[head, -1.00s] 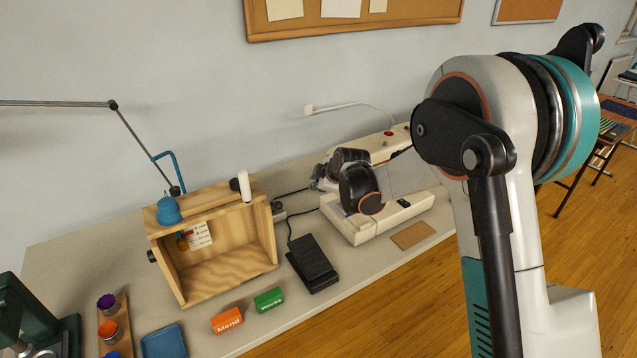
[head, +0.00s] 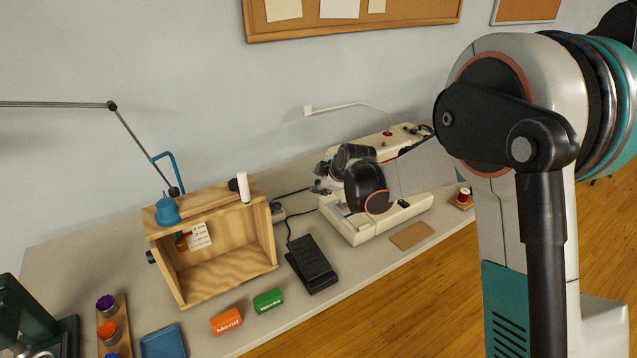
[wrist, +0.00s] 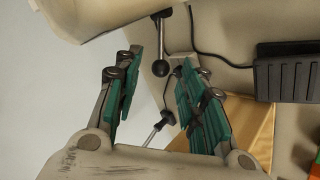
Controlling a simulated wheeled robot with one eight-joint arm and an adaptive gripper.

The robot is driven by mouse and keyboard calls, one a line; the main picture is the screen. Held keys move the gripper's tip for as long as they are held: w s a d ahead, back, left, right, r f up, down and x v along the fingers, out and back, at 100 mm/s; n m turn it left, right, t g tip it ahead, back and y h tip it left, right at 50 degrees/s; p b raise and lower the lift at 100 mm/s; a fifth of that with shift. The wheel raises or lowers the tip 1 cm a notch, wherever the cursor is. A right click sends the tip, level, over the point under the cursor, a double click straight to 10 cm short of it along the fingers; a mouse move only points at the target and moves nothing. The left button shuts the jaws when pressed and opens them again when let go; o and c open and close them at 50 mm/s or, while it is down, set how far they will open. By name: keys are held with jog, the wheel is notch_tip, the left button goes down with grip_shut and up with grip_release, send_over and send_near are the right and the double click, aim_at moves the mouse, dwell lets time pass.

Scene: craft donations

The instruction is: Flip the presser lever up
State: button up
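The white sewing machine (head: 352,226) stands toward the right of the table, partly covered by my forearm and wrist. In the wrist view part of its body (wrist: 85,12) crosses the top left. The presser lever (wrist: 160,68), a thin rod with a black ball end, hangs down from there. My gripper (wrist: 158,95) is open, with one teal finger on each side of the ball end. The ball appears between the fingers and apart from both; its depth relative to the fingertips is hard to judge. In the head view my gripper (head: 321,178) is small at the machine's left end, and the lever cannot be made out.
An open wooden box (head: 262,240) stands left of the machine. A black foot pedal (head: 312,262) with a cord lies between them. Green (head: 268,300) and orange (head: 227,320) blocks lie in front. A red spool (head: 464,195) is at the right. A brown pad (head: 412,236) lies before the machine.

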jog(key=v, duration=0.8)
jog(key=shift+s+r, duration=0.2)
jog(key=shift+d, duration=0.15)
jog(key=s+d+r+m+h, duration=0.1)
jog(key=s+d+r+m, duration=0.4)
jog(key=s, duration=0.4)
jog(key=s+d+r+m+h, duration=0.1)
jog(key=s+d+r+m, duration=0.3)
jog(key=s+d, duration=0.4)
jog(key=s+d+f+m+h, duration=0.1)
jog(key=s+d+f+m, duration=0.1)
jog(key=s, duration=0.7)
jog(key=s+d+f+m+g+h, duration=0.1)
jog(key=s+d+m, duration=0.3)
jog(key=s, duration=0.6)
jog(key=m, duration=0.2)
jog(key=shift+d+f+m, duration=0.3)
jog(key=shift+d+f, duration=0.05)
jog(key=shift+f, duration=0.05)
